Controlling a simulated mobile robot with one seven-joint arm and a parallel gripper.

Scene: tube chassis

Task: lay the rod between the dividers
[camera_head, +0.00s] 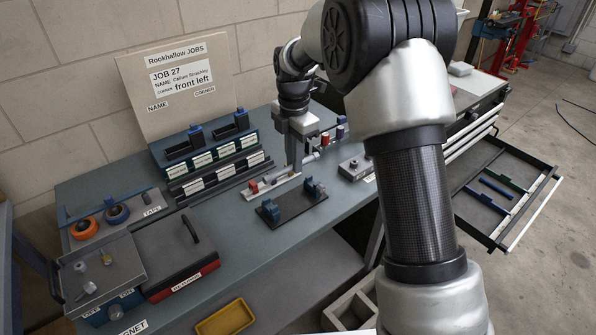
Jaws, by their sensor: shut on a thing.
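My gripper (294,169) points down over the bench, low at a pale strip (267,188) with red blocks. It is shut on what seems to be the rod, but the rod is small and mostly hidden by the fingers. I cannot tell whether the rod is clear of the strip. An open drawer (541,211) is at the right.
A dark plate with blue uprights (270,212) stands just in front of the gripper. Labelled racks (215,165) and a job board (180,85) are behind. A grey box (355,168) lies right of the gripper. A tape stand (112,225) and red case (178,265) occupy the left.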

